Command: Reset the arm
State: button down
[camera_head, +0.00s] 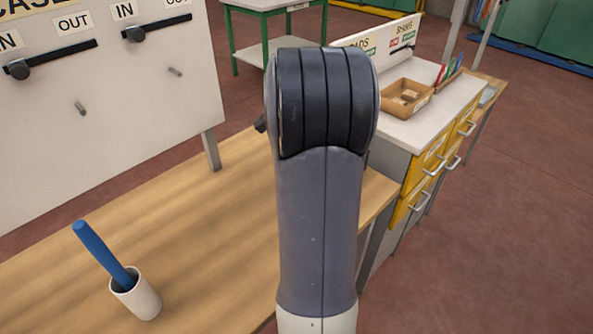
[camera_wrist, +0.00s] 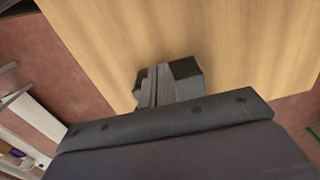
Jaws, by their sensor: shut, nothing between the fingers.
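My gripper (camera_wrist: 157,88) shows in the wrist view, its dark fingers together and nothing between them. It is over the wooden table (camera_wrist: 225,40), near the table's edge, and touches no object that I can see. In the head view my arm stands upright in the middle and hides part of the wooden table (camera_head: 190,215) and what lies behind it. My gripper itself is hidden there, apart from a small dark part at the arm's left side that I cannot make out.
A white cup (camera_head: 137,294) holding a blue-handled tool (camera_head: 100,252) stands on the table at left. A white panel (camera_head: 110,110) with slider handles rises behind. At right are a cabinet with yellow drawers (camera_head: 427,168) and a cardboard box (camera_head: 405,99). Table between cup and arm is clear.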

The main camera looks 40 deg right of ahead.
notch_tip(320, 180, up, 4)
jog(key=shift+f, duration=0.2)
